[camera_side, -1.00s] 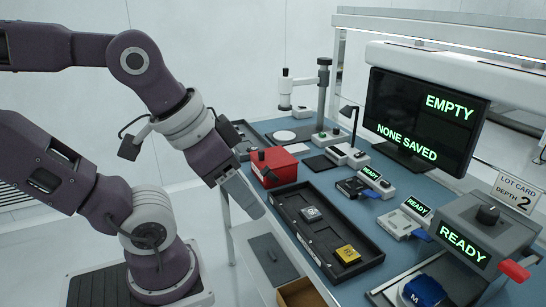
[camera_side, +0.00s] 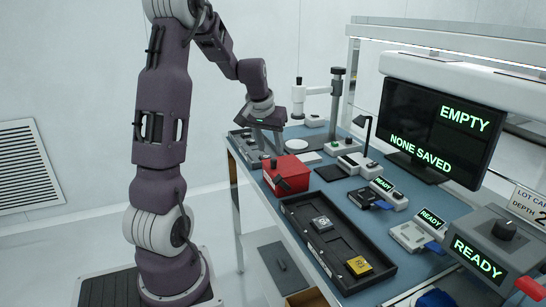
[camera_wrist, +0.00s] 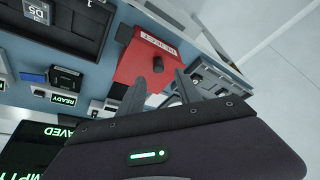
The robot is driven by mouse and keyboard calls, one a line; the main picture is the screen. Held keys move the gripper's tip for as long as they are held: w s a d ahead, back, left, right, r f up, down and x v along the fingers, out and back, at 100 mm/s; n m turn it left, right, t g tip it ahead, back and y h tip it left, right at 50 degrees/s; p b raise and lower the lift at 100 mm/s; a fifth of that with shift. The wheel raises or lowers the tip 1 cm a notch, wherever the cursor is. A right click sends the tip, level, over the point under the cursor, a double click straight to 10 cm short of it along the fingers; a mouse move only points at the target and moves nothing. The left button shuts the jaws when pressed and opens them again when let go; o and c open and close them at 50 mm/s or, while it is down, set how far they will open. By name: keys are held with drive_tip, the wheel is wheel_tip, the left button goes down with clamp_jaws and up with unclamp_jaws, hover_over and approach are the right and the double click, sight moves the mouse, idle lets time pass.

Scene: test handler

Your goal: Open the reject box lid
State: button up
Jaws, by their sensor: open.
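The red reject box (camera_side: 292,168) stands on the blue bench, with its lid down and a dark knob (camera_side: 274,162) on it. In the wrist view the red box (camera_wrist: 137,62) shows a white label along its edge, and the knob (camera_wrist: 158,65) stands up from its top. My gripper (camera_side: 267,148) hangs just behind the box in the side view. In the wrist view its two fingers (camera_wrist: 159,77) are apart and empty, pointing toward the box with the knob showing between their tips. Whether a finger touches the knob cannot be told.
A black tray (camera_side: 302,227) with a grey piece and a yellow piece lies in front of the box. A grey fixture (camera_side: 240,140) sits behind it at the bench edge. A microscope-like stand (camera_side: 336,100), several small stations and a monitor (camera_side: 431,125) stand to the right.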

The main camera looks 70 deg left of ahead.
sight(274, 159)
drive_tip(key=x, duration=0.5)
drive_tip(key=shift+d, duration=0.1)
clamp_jaws()
idle(1.2)
